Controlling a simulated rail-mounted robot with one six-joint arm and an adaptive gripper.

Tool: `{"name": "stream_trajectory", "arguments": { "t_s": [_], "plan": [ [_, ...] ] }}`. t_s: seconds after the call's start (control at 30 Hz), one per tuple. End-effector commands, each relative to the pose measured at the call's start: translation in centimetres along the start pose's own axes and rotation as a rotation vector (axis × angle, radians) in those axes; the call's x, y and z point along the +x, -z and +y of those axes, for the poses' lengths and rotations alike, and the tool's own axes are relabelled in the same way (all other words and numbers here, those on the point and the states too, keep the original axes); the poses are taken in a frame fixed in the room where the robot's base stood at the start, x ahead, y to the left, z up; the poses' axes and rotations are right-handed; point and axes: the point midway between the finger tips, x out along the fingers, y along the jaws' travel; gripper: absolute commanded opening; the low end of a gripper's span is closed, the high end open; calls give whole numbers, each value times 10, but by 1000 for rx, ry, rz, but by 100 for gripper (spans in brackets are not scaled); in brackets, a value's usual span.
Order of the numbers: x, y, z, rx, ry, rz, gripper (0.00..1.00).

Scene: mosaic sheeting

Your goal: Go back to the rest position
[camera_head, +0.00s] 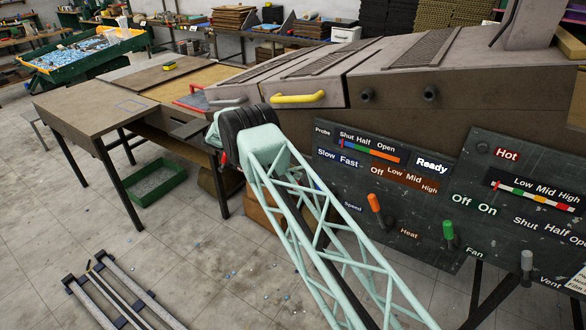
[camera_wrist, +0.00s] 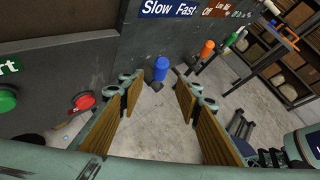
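My gripper (camera_wrist: 159,105) shows in the wrist view with its two wood-faced fingers spread apart and nothing between them. A blue knob (camera_wrist: 161,69) on the dark control panel shows in the gap beyond the fingertips; it looks apart from both fingers. In the head view my pale green lattice arm reaches from the bottom right up to the middle, and the gripper itself is hidden behind its far end. The control panel (camera_head: 340,170) has an orange lever (camera_head: 375,203), a green lever (camera_head: 448,231) and a grey lever (camera_head: 526,262).
In the wrist view a green button (camera_wrist: 7,99) and a red knob (camera_wrist: 82,101) are left of the fingers. A brown table (camera_head: 95,105) stands left of the machine, with a green crate (camera_head: 157,184) below. A metal rail frame (camera_head: 115,295) lies on the otherwise open floor.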

Motion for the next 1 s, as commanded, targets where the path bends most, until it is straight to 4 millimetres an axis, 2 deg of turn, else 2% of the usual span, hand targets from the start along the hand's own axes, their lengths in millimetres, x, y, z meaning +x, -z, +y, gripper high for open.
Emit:
{"name": "stream_trajectory", "arguments": {
  "t_s": [0.27, 0.47, 1.0],
  "plan": [
    [-1, -4, -1, 5, 0, 4, 31],
    [-5, -19, -7, 29, -3, 25, 31],
    [-21, -98, -48, 166, -8, 138, 31]
  ]
}}
